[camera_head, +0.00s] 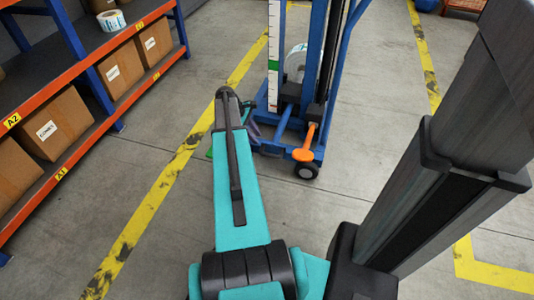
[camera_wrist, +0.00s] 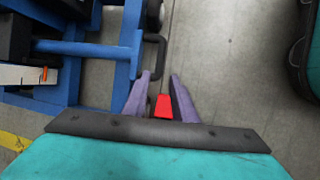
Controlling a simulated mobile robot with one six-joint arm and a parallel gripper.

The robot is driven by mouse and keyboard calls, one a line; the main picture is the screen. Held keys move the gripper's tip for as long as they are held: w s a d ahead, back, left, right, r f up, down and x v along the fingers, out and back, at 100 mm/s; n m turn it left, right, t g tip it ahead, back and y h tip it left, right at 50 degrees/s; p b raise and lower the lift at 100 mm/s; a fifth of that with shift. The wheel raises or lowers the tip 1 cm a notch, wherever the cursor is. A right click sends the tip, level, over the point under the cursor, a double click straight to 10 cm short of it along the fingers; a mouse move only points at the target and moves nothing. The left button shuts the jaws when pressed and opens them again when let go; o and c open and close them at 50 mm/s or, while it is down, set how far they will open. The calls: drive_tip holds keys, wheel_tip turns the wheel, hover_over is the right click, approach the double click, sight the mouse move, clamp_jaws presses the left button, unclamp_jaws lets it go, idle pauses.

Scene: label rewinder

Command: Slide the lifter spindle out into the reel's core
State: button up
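The blue lifter (camera_head: 318,40) stands ahead of my arm in the head view, with its mast cut off at the top. A white reel (camera_head: 296,62) shows partly behind the mast; I cannot make out its core or the spindle. My gripper's purple fingers (camera_wrist: 160,76) stand apart in the wrist view.
An orange pedal-like part (camera_head: 304,153) and a black wheel (camera_head: 306,170) are at the lifter's near foot. An orange and blue rack (camera_head: 95,63) with cardboard boxes (camera_head: 58,122) stands at left. Yellow floor lines (camera_head: 150,210) cross the concrete. Floor to the lifter's right is clear.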

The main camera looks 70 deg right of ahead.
sight(269, 154)
drive_tip(key=b+x, duration=0.4)
drive_tip(key=x, duration=0.9)
drive_tip(key=shift+f, duration=0.1)
